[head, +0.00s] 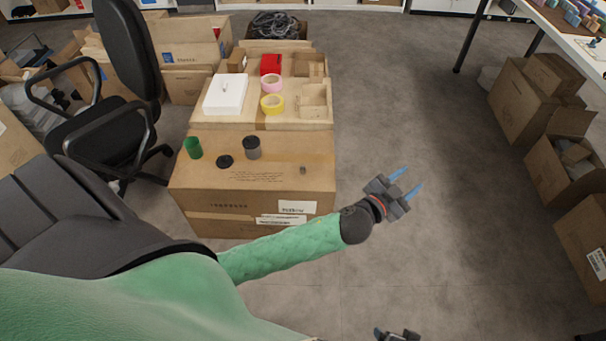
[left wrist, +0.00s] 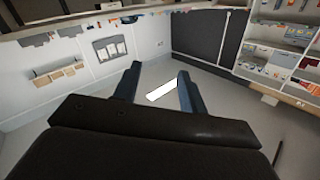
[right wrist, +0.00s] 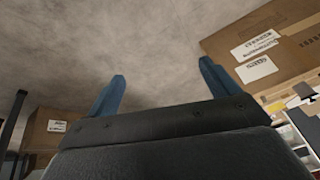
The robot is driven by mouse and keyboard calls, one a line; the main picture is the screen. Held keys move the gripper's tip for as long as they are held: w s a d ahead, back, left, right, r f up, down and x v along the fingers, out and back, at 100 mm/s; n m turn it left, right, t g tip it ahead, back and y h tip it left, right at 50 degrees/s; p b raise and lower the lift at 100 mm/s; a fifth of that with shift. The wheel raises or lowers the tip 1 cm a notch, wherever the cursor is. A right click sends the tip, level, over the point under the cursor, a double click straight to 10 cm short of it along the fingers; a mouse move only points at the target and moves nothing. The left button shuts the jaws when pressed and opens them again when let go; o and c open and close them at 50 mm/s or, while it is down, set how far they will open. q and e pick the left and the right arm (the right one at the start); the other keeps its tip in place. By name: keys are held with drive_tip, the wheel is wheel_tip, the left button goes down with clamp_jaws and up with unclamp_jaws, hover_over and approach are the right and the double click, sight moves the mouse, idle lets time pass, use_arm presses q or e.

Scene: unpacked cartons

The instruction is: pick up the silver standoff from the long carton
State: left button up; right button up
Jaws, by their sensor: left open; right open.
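The long carton (head: 215,185) stands in the head view's left-centre, closed, with white labels on its front. A small greyish upright piece (head: 303,170), which looks like the silver standoff, stands near the right end of its top. It is too small to make out fine detail. My left gripper (head: 406,182) is open and empty, over the floor to the right of the carton and apart from it. My right gripper (head: 398,335) shows only partly at the bottom edge; in the right wrist view (right wrist: 162,80) its fingers are apart with nothing between.
A green cup (head: 193,148), a dark grey canister (head: 252,147) and a black disc (head: 225,162) share the carton's top. An office chair (head: 115,110) stands left.

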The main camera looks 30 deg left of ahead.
use_arm(q)
drive_tip(key=w+d+m+h+b, duration=0.2)
drive_tip(key=d+m+h, duration=0.2)
drive_tip(key=m+h, duration=0.1)
drive_tip(key=m+g+y+b, duration=0.9)
drive_tip(key=m+g+y, duration=0.15)
drive_tip(key=g, duration=0.65)
hover_over(302, 167)
drive_tip(key=d, duration=0.1)
wheel_tip(302, 167, down, 22)
drive_tip(key=shift+r, duration=0.15)
drive_tip(key=shift+a+f, duration=0.2)
drive_tip(key=shift+w+a+f, duration=0.1)
drive_tip(key=shift+a+f, duration=0.05)
drive_tip(key=shift+f, duration=1.65)
drive_tip(key=shift+a+f, duration=0.15)
drive_tip(key=shift+f, duration=1.65)
clamp_jaws()
use_arm(e)
drive_tip(key=a+f+t, duration=0.1)
drive_tip(key=a+f, duration=0.1)
drive_tip(key=f, duration=1.1)
drive_tip(key=a+f+t+y, duration=0.1)
drive_tip(key=a+f+t, duration=0.1)
drive_tip(key=f, duration=1.2)
drive_tip(key=shift+s+a, duration=0.15)
drive_tip(key=shift+s, duration=0.25)
